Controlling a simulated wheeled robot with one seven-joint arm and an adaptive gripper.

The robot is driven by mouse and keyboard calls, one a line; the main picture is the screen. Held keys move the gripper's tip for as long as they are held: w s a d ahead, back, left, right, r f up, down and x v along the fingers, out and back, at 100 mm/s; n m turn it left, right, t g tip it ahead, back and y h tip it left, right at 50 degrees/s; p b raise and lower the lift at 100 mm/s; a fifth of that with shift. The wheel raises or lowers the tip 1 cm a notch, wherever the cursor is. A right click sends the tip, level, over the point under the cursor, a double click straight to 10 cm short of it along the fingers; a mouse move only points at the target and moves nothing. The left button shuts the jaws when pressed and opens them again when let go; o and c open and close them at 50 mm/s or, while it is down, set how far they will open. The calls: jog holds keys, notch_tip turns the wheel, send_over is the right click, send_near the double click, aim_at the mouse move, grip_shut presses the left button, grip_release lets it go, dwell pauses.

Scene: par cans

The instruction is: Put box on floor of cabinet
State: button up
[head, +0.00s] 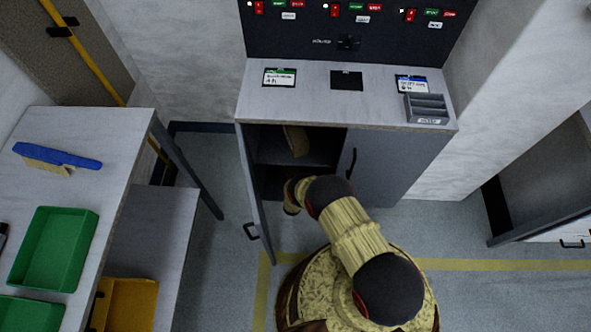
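The cabinet (390,165) is grey with a pale top. Its left door (254,195) stands open toward the front, and its right door is shut. A light-brown box-like thing (297,140) sits tilted in the upper part of the open side, partly cut off by the cabinet top. I cannot tell whether it rests on the shelf or is held. The cabinet floor is dark and mostly hidden by my arm. My arm reaches to the cabinet's open front, with its wrist below the brown thing. My gripper's fingers cannot be made out in the dark there.
A control panel (400,40) rises behind the cabinet top, which bears labelled cards and a grey tray (427,108). At left, a table (110,150) holds green bins (55,247) and a blue brush (57,156). The floor right of the cabinet is clear.

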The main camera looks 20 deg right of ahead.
jog(key=o, duration=0.3)
jog(key=shift+r, duration=0.15)
jog(key=p+v, duration=0.4)
jog(key=v, duration=0.8)
jog(key=shift+p, duration=0.35)
